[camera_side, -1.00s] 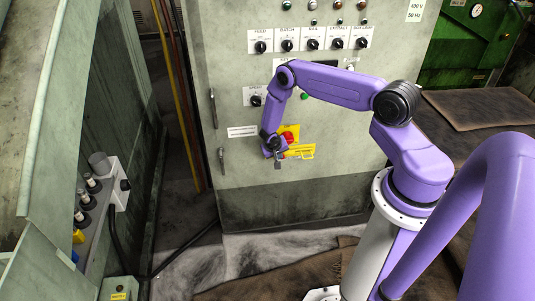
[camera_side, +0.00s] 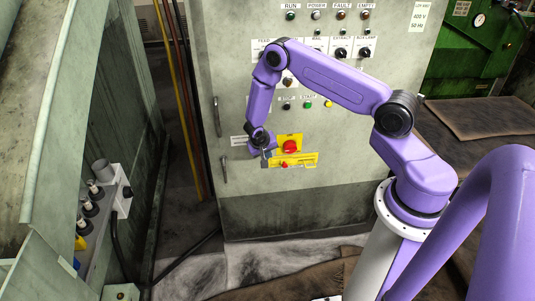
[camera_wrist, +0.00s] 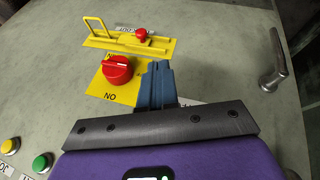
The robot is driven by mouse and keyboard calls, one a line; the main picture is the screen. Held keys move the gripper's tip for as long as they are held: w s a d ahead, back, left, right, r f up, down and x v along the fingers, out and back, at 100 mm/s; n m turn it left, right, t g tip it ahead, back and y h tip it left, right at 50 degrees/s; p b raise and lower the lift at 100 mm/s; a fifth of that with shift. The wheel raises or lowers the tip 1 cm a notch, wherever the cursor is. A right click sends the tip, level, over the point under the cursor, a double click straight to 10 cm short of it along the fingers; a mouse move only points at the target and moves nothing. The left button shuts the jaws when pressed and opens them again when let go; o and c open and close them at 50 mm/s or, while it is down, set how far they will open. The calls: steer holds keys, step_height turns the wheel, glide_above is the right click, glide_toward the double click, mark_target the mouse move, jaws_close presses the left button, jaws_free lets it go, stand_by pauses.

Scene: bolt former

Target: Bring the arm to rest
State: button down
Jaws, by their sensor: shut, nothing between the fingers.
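My gripper (camera_side: 266,158) is in front of the grey control cabinet, just left of the yellow switch plate in the side view. In the wrist view its blue-grey fingers (camera_wrist: 158,72) are together with nothing between them. They appear beside the red rotary switch (camera_wrist: 117,70), with a visible gap. The red switch (camera_side: 290,147) sits on a yellow plate (camera_wrist: 121,96) lettered "NO" as seen from the wrist. My arm is bent, with its purple links reaching across the cabinet face.
A yellow hasp bar (camera_side: 301,160) with a red knob (camera_wrist: 141,34) is mounted by the switch. A metal door handle (camera_wrist: 274,60) sticks out nearby. Start and stop buttons (camera_side: 308,104) and selector knobs are above. A grey box with levers (camera_side: 88,208) stands at left.

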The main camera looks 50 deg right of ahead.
steer(key=s+a+r+n+t+y, duration=0.1)
steer(key=s+a+r+n, duration=0.3)
steer(key=a+r, duration=0.55)
steer(key=s+a+r+n+y, duration=0.1)
steer(key=s+a+r+n, duration=0.25)
steer(key=a+r, duration=0.6)
steer(key=s+r+n+y, duration=0.1)
steer(key=s+r+n, duration=0.3)
steer(key=s, duration=0.4)
steer(key=s+a+r+n+g+y, duration=0.1)
steer(key=s+r+n, duration=0.3)
steer(key=s, duration=0.5)
steer(key=s+a+r+n+y, duration=0.1)
steer(key=s+r+n, duration=0.3)
steer(key=s, duration=0.5)
steer(key=shift+r+g+y, duration=0.4)
steer(key=shift+r+y, duration=0.15)
steer(key=shift+y, duration=0.05)
steer(key=shift+s, duration=0.1)
